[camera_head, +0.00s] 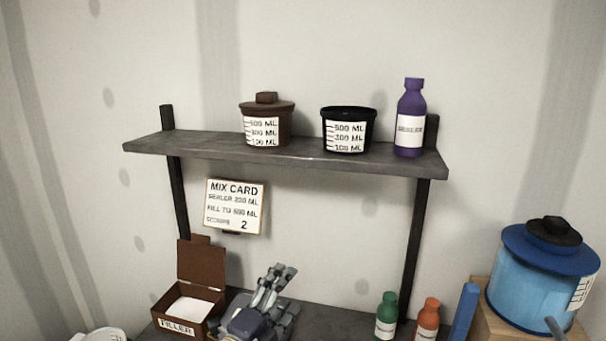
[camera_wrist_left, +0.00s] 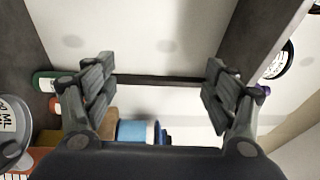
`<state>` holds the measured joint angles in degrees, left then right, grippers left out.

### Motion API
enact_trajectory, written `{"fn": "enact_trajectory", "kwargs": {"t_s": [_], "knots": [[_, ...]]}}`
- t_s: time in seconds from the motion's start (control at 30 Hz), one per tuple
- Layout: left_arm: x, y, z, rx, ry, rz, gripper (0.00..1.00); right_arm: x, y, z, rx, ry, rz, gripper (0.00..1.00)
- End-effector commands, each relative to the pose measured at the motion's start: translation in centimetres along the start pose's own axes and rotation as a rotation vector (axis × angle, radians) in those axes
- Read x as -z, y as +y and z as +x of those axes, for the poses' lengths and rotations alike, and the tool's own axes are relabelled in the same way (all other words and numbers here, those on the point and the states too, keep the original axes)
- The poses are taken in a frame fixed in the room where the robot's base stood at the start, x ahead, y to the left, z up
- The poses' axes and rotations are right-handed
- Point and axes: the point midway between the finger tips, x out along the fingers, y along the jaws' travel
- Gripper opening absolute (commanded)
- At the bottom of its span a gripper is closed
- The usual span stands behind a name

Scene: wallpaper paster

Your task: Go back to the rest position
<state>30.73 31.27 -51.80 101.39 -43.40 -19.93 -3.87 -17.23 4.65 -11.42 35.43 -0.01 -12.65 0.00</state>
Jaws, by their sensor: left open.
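My left gripper (camera_head: 276,277) is in the lower middle of the head view, in front of the lower shelf and below the upper shelf. In the left wrist view (camera_wrist_left: 160,84) its two fingers are spread wide apart with nothing between them. The wall and a dark bar show behind the gap. The gripper is empty and right of the open brown filler box (camera_head: 187,300). My right gripper is in neither view.
The upper shelf (camera_head: 200,148) holds a lidded brown tub (camera_head: 266,122), a black tub (camera_head: 348,128) and a purple bottle (camera_head: 410,115). Below hangs a mix card (camera_head: 234,206). Green (camera_head: 386,315) and orange (camera_head: 427,318) bottles and a blue tank (camera_head: 540,275) stand right.

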Motion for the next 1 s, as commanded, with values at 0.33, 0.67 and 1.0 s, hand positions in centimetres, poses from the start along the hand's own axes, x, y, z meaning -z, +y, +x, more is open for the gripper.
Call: {"fn": "enact_trajectory", "kwargs": {"t_s": [0.33, 0.67, 1.0], "knots": [[-3.2, 8.5, -12.1, -0.198, -0.553, -0.754, 0.78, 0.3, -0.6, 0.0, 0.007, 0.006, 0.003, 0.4], [-1.4, 17.1, -29.1, -0.516, -1.036, -1.227, 0.78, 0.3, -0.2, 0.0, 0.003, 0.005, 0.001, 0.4], [2.8, 19.2, -40.8, -0.744, -1.314, -1.432, 0.78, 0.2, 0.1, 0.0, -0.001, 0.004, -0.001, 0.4]]}}
